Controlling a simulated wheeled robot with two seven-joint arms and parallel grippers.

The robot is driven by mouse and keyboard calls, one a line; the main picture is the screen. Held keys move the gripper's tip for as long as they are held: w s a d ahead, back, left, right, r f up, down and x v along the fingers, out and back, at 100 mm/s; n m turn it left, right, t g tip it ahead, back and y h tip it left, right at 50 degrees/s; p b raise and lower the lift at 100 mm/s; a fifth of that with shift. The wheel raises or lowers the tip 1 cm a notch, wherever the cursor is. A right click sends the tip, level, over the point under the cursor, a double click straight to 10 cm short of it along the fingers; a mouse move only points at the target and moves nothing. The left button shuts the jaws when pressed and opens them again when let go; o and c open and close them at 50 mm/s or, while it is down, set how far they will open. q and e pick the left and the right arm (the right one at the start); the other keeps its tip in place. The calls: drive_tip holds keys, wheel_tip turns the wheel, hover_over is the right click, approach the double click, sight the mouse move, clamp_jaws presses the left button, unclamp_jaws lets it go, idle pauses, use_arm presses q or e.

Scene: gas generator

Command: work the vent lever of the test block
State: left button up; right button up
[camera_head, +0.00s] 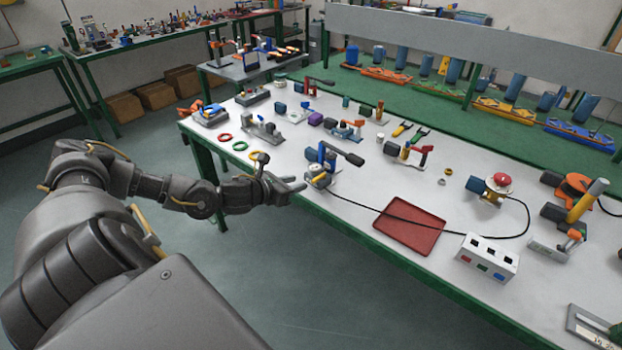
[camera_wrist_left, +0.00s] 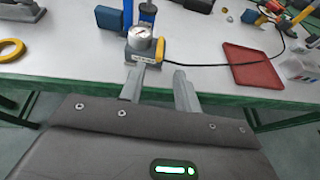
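The test block (camera_head: 318,180) stands at the near edge of the white table, with blue uprights and a long black handle (camera_head: 346,153) on top. In the left wrist view the block (camera_wrist_left: 146,55) carries a round white gauge (camera_wrist_left: 140,38) and a small yellow lever (camera_wrist_left: 160,49) on its right side. My left gripper (camera_head: 297,186) is just left of the block in the head view. Its two fingers (camera_wrist_left: 158,72) are apart and empty, pointing at the block's front, with the yellow lever ahead between them. I cannot tell if a finger touches the block. My right gripper is out of view.
A black cable (camera_head: 372,208) runs from near the block across the red tray (camera_head: 410,225). A white box with coloured squares (camera_head: 487,258) stands right of the tray. Coloured rings (camera_head: 240,146) and several fixtures lie behind.

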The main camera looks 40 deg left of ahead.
sight(315, 179)
use_arm(q)
drive_tip(key=p+x, duration=0.1)
drive_tip(key=x, duration=0.6)
drive_tip(key=shift+w+f, duration=0.15)
drive_tip(key=shift+c, duration=0.3)
clamp_jaws()
